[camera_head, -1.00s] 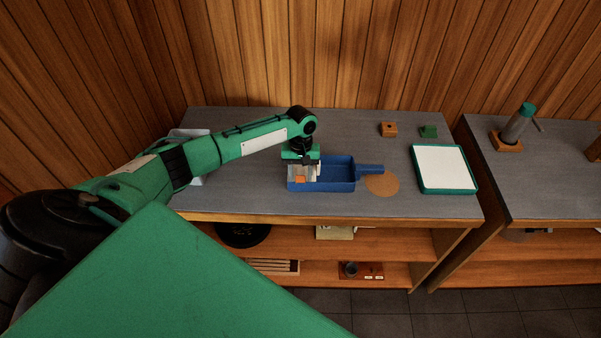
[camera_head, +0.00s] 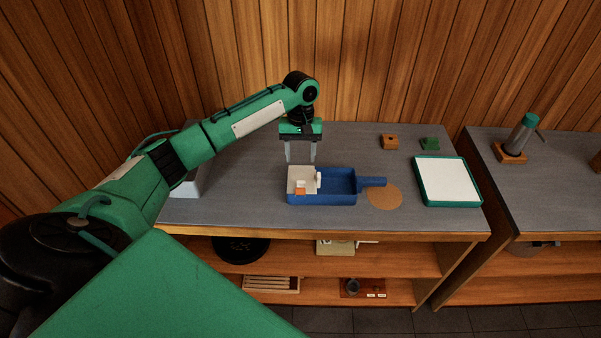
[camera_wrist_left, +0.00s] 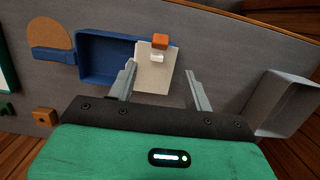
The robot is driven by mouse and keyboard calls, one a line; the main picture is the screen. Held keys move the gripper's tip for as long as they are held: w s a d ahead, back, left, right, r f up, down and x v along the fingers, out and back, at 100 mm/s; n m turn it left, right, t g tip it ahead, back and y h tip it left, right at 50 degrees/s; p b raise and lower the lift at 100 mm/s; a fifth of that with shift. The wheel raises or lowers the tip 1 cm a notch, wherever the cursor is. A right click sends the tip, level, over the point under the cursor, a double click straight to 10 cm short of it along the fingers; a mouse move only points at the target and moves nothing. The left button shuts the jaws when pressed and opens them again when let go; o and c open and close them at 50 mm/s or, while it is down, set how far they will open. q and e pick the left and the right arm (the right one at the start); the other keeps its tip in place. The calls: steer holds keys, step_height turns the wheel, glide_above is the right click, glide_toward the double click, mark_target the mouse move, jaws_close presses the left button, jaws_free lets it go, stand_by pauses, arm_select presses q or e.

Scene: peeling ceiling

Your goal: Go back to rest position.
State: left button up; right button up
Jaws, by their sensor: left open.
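My left gripper (camera_head: 300,152) is open and empty, with its fingers pointing down above the left part of the blue tray (camera_head: 338,198). In the left wrist view the two fingers (camera_wrist_left: 163,82) are spread apart, and a pale block (camera_wrist_left: 152,76) with a white piece and an orange piece (camera_wrist_left: 160,41) shows between and beyond them. In the head view this pale block (camera_head: 297,176) sits at the left end of the blue tray, below the fingertips. My right gripper is not in view.
A round cork mat (camera_head: 385,197) lies under the tray's handle. A green-rimmed white tray (camera_head: 447,181), an orange block (camera_head: 389,142) and a green block (camera_head: 429,144) are to the right. A grey bin (camera_wrist_left: 276,103) stands on the other side. A second table holds a grinder (camera_head: 520,133).

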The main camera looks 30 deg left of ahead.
arm_select(q)
steer(key=shift+w+a+r, duration=0.1)
steer(key=shift+r, duration=0.85)
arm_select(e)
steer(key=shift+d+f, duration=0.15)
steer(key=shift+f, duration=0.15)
